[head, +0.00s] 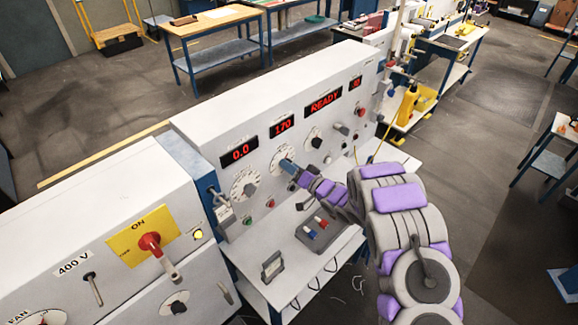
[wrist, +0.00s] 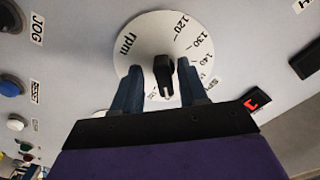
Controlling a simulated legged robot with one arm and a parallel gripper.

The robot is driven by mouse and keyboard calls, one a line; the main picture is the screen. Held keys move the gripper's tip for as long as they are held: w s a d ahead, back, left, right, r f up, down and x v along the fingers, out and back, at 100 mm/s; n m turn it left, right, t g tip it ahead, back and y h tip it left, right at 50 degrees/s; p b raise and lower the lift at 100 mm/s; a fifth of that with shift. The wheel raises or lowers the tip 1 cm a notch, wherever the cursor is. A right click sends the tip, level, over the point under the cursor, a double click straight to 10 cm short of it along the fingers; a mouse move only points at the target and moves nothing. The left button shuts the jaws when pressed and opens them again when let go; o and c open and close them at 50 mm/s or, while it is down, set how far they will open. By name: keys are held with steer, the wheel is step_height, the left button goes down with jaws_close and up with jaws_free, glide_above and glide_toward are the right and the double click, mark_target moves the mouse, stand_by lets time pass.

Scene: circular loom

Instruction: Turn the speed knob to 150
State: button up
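The speed knob (wrist: 163,72) is a black bar-shaped knob on a round white dial (wrist: 152,28) marked "rpm", with 120, 130 and 140 readable in the wrist view. My gripper (wrist: 159,64) has one dark blue finger on each side of the knob, with narrow gaps visible, so it is open around it. A pale mark shows at the knob's lower end; the lower dial numbers are partly hidden. In the head view, my gripper (head: 288,167) is at the second dial (head: 277,157) and hides its knob. The red display (head: 282,126) above it reads 170.
Another dial (head: 244,185) reads below the 0.0 display (head: 239,152) to the left. A READY display (head: 323,102) and a black selector (head: 315,143) are to the right.

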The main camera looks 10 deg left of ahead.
steer(key=v, duration=0.7)
steer(key=shift+b, duration=0.3)
